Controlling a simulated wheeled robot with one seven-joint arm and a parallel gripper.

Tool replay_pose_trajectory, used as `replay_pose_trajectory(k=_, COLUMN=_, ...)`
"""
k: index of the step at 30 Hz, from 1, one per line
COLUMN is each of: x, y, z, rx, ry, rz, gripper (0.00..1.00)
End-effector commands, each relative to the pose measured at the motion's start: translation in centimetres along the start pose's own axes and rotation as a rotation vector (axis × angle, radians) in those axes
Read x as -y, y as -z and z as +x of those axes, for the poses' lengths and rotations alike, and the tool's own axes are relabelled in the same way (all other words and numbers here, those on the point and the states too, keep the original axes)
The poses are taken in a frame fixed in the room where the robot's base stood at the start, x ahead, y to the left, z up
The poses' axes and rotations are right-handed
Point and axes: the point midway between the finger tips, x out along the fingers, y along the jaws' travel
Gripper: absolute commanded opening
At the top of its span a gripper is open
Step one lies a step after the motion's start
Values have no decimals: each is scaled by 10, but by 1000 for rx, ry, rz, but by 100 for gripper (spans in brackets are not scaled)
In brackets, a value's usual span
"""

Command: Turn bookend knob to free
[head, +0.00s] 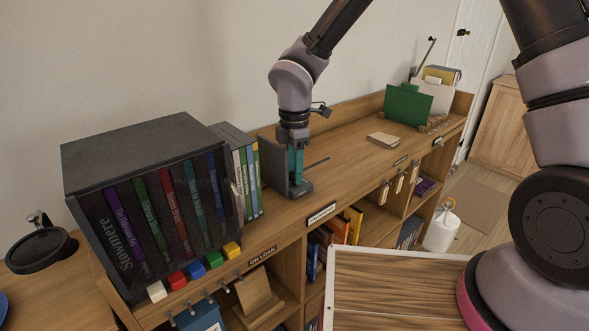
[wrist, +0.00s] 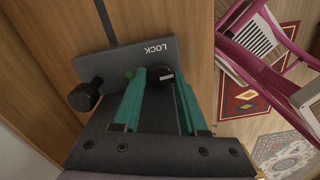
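The dark grey bookend (head: 271,168) stands on the shelf top, just right of the row of cases. Its flat plate (wrist: 115,62) fills the middle of the wrist view, with the word LOCK upside down on it. A round black knob (wrist: 160,76) with a pale mark on its right side sits just below that word. A green dot (wrist: 129,75) is on the plate left of the knob. My gripper (wrist: 161,80) points down at the plate, its teal fingers either side of the knob. It also shows in the head view (head: 295,170). Whether the fingers press the knob is unclear.
Upright cases (head: 244,170) and a dark box of DVDs (head: 130,150) stand left of the bookend. A slot (head: 317,161) runs along the wood to its right. The shelf top between is clear.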

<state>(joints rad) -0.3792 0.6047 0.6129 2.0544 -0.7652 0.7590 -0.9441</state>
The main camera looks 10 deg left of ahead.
Motion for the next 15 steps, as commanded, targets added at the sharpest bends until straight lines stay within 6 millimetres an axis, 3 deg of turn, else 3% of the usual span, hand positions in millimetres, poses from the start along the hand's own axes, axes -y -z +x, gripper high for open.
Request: replay_pose_trajectory(k=15, x=0, y=0, z=0, rx=0, ry=-1, rz=116, gripper=0)
